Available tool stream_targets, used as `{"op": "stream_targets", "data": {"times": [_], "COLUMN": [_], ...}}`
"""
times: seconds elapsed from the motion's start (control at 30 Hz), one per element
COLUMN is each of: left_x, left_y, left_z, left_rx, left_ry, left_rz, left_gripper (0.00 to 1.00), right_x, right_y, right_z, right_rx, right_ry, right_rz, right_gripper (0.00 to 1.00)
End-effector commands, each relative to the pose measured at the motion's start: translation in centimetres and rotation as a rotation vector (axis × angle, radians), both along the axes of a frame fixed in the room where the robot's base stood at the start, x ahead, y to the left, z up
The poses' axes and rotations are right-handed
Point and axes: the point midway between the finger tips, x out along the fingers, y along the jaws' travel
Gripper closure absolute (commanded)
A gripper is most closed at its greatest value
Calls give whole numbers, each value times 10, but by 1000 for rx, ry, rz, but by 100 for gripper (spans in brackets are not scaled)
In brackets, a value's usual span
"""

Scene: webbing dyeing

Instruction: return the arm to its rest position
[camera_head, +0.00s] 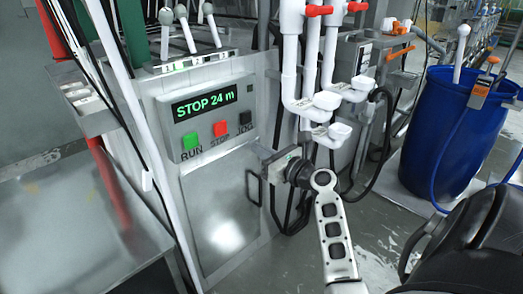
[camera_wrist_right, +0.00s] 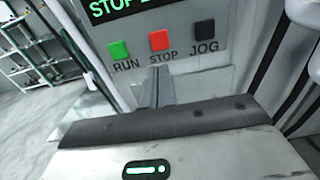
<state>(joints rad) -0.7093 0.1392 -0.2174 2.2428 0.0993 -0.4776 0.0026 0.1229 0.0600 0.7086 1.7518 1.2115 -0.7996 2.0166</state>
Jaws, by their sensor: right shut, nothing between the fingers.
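My right arm (camera_head: 333,235) reaches up from the lower middle of the head view. Its gripper (camera_head: 262,153) is in front of the machine's control panel (camera_head: 208,113), below and to the right of the buttons. In the right wrist view the fingers (camera_wrist_right: 157,88) are together with nothing between them, and they point at the panel just below the red STOP button (camera_wrist_right: 159,40). They appear apart from the button. The green RUN button (camera_wrist_right: 120,50) and black JOG button (camera_wrist_right: 204,31) flank it. The display (camera_head: 204,103) reads "STOP 24 m". My left gripper is not in view.
White pipes with cups (camera_head: 325,103) and dark hoses stand close beside the right gripper. A blue barrel (camera_head: 440,140) is at the right. A metal table (camera_head: 60,220) is at the left. Open floor (camera_head: 370,225) shows between the machine and the barrel.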

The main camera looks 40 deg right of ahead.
Motion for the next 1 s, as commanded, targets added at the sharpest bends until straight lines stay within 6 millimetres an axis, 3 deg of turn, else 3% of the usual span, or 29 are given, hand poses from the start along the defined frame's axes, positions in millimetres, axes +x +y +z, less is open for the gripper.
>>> {"op": "stream_targets", "data": {"times": [0.63, 0.73, 0.87, 1.0], "left_x": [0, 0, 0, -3], "left_y": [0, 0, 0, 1], "left_z": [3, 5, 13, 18], "left_rx": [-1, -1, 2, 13], "left_ry": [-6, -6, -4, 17], "left_rz": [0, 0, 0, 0], "left_gripper": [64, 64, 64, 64], "right_x": [0, -1, -8, -35], "right_y": [0, 6, 35, 94], "right_z": [0, -5, -29, -72], "right_rx": [-1, -65, -410, -1081], "right_ry": [1, 25, 128, 240], "right_rz": [0, 7, 61, 243], "right_gripper": [100, 100, 100, 100]}}
